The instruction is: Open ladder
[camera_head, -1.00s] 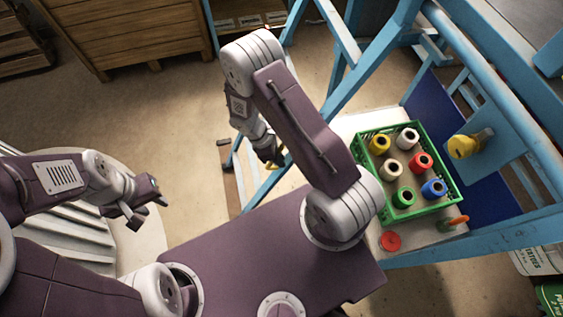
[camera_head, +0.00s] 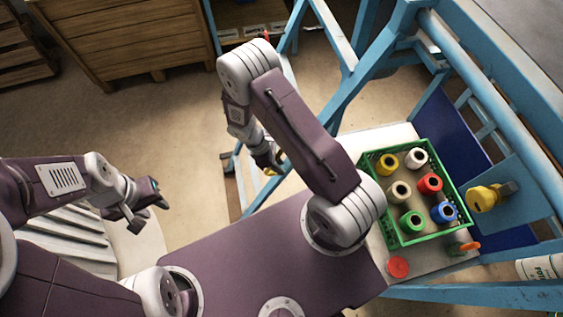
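No separate ladder can be made out for certain. A light blue frame of slanted bars and rungs (camera_head: 352,92) stands from the top middle toward the right and is the most ladder-like thing in view. My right gripper (camera_head: 270,160) hangs beside a slanted blue bar at the frame's lower left. My own arm partly hides it, so I cannot tell whether it touches the bar or how its fingers stand. My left gripper (camera_head: 148,205) is at the left, open and empty, over a pale round ribbed thing (camera_head: 65,245).
A green crate (camera_head: 403,241) with several thread spools sits on a pale board at the right. A red disc (camera_head: 397,267) lies in front of it, and a yellow knob (camera_head: 483,198) sticks out beyond. A wooden cabinet (camera_head: 130,35) stands at the back. Floor between is clear.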

